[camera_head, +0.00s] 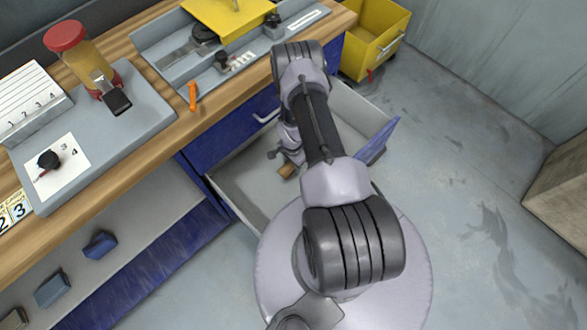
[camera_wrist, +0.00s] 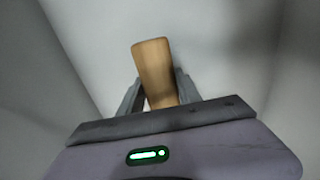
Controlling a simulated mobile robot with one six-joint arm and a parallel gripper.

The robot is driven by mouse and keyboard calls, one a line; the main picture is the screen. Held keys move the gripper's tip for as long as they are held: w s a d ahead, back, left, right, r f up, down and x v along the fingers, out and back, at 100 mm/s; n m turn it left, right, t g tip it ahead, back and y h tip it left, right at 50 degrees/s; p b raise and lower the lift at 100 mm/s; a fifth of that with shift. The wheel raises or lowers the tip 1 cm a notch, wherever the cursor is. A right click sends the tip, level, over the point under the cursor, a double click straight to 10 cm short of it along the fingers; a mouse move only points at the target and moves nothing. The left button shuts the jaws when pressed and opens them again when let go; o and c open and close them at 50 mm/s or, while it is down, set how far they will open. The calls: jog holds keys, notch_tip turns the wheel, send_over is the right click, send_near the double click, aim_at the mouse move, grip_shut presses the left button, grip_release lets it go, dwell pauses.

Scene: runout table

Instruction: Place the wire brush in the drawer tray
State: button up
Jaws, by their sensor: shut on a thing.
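The wire brush shows as a wooden handle (camera_wrist: 155,70) in the wrist view, gripped between my fingers; its bristles are hidden. In the head view a small brown end of it (camera_head: 287,171) shows below my gripper (camera_head: 284,155), which is partly hidden by my arm. My gripper (camera_wrist: 158,95) is shut on the handle, inside or just above the open drawer tray (camera_head: 245,190). The tray is pale grey, with plain grey walls and floor around the brush in the wrist view (camera_wrist: 220,45). I cannot tell whether the brush touches the floor.
The drawer's blue front (camera_head: 378,145) stands to the right of my arm. A wooden workbench (camera_head: 150,140) lies left, with a red-lidded jar (camera_head: 85,55), an orange item (camera_head: 193,95) and a grey tray (camera_head: 175,65). A yellow bin (camera_head: 372,45) stands behind.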

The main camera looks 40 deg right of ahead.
jog(key=f, duration=0.1)
jog(key=f+b, duration=0.2)
jog(key=f, duration=0.1)
jog(key=shift+d, duration=0.35)
jog(key=shift+r, duration=0.2)
jog(key=shift+f, duration=0.15)
jog(key=o, duration=1.3)
notch_tip(320, 180, up, 12)
jog(key=p, duration=0.4)
jog(key=shift+r+p, duration=0.2)
jog(key=shift+p, duration=0.2)
